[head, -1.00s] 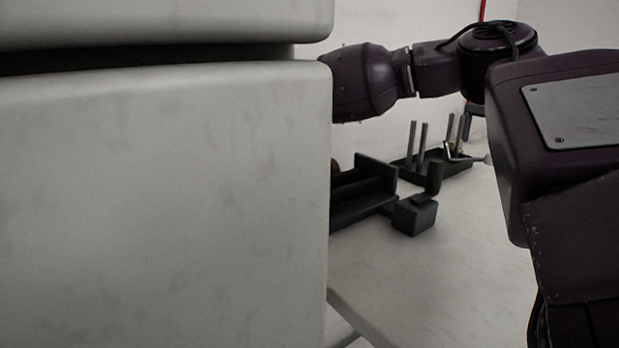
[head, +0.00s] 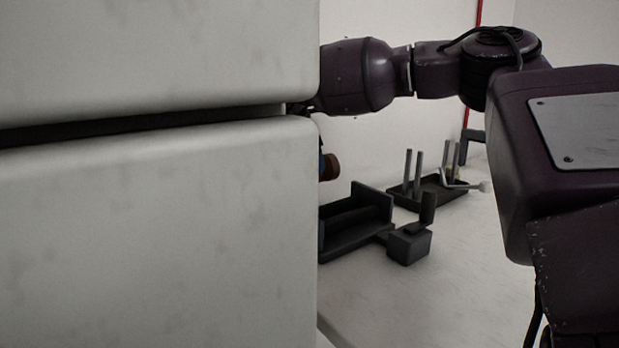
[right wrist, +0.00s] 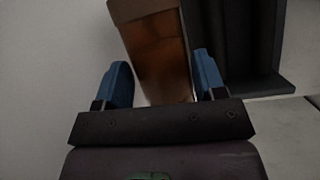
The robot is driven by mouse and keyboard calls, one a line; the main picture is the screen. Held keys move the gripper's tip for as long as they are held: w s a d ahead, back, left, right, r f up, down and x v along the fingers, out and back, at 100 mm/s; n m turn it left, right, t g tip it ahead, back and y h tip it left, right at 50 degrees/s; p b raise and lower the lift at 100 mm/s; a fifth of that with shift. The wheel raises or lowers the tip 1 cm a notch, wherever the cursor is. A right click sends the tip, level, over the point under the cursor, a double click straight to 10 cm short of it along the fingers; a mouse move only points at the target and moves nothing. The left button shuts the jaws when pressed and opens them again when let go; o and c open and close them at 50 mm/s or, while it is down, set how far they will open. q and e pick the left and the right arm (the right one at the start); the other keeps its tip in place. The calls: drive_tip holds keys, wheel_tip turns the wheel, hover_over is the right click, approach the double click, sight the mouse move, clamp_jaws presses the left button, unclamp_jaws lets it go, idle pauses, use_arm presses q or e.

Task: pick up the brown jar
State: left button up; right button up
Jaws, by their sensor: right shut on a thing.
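The brown jar (right wrist: 158,45) stands out between the blue fingers of my right gripper (right wrist: 163,72) in the right wrist view. The gripper is shut on it. In the head view the jar (head: 330,168) shows only in part, at the edge of a large pale block that hides the rest of it and most of my right gripper (head: 321,160). The jar appears above the dark rack, apart from it. My left gripper is not in view.
The large pale block (head: 160,220) fills the left of the head view. A dark rack (head: 355,232), a small dark box with a handle (head: 408,246) and a tray with upright posts (head: 440,193) stand on the pale surface (head: 450,290), which is clear in front.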

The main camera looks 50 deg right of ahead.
drive_tip(key=r, duration=0.3)
drive_tip(key=shift+s+r+p, duration=0.3)
drive_tip(key=shift+r, duration=0.1)
use_arm(q)
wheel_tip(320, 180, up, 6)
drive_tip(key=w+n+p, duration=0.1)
drive_tip(key=p, duration=0.8)
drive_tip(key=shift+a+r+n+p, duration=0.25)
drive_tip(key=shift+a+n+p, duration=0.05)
use_arm(e)
drive_tip(key=s+a, duration=0.2)
drive_tip(key=s, duration=0.7)
drive_tip(key=s+a, duration=0.2)
drive_tip(key=s, duration=0.6)
drive_tip(key=shift+s+f+t, duration=0.2)
drive_tip(key=shift+s+t, duration=0.15)
drive_tip(key=shift+t, duration=0.05)
drive_tip(key=shift+w+d+m, duration=0.1)
drive_tip(key=shift+d+m, duration=0.15)
drive_tip(key=shift+m, duration=0.05)
